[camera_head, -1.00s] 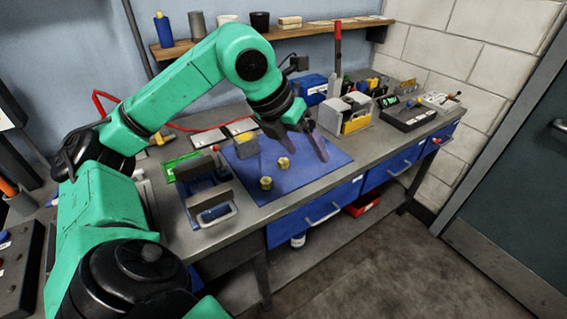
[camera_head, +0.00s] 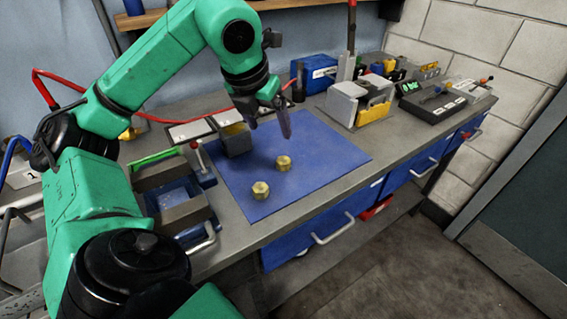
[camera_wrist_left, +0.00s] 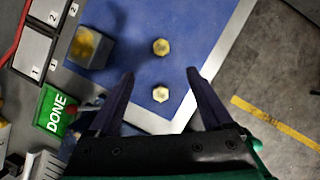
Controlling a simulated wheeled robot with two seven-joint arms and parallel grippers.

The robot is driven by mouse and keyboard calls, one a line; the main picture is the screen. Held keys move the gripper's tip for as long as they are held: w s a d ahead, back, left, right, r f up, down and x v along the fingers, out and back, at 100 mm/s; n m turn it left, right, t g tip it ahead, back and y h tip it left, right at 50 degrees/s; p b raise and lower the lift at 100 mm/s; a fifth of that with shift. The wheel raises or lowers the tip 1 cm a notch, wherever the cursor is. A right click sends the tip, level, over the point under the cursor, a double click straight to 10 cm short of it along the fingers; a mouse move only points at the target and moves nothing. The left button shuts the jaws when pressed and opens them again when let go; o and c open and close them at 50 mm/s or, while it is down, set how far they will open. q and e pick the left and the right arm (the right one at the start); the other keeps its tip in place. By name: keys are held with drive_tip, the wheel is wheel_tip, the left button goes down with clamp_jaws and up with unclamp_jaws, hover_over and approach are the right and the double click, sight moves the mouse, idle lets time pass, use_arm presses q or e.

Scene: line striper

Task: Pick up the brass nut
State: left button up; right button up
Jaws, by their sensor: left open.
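Two brass nuts lie on the blue mat (camera_head: 325,150). One brass nut (camera_head: 283,163) is farther back and to the right. The other brass nut (camera_head: 261,190) is nearer the mat's front edge. In the left wrist view one nut (camera_wrist_left: 160,94) shows between the fingers and the other nut (camera_wrist_left: 161,47) is beyond the fingertips. My left gripper (camera_head: 268,128) is open and empty, above the mat and behind both nuts in the head view; it also shows in the left wrist view (camera_wrist_left: 160,73). My right gripper is not in view.
A grey box with yellow contents (camera_head: 236,139) stands at the mat's back left. A blue and grey vise-like fixture (camera_head: 178,200) is left of the mat. A green DONE sign (camera_wrist_left: 57,112) is nearby. A grey and yellow block (camera_head: 358,101) stands right of the mat.

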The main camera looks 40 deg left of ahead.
use_arm(q)
drive_tip(key=b, duration=0.1)
approach(283, 160)
drive_tip(key=p+x, duration=0.1)
drive_tip(key=x, duration=0.7)
drive_tip(key=shift+w+f, duration=0.15)
drive_tip(key=shift+f, duration=0.15)
clamp_jaws()
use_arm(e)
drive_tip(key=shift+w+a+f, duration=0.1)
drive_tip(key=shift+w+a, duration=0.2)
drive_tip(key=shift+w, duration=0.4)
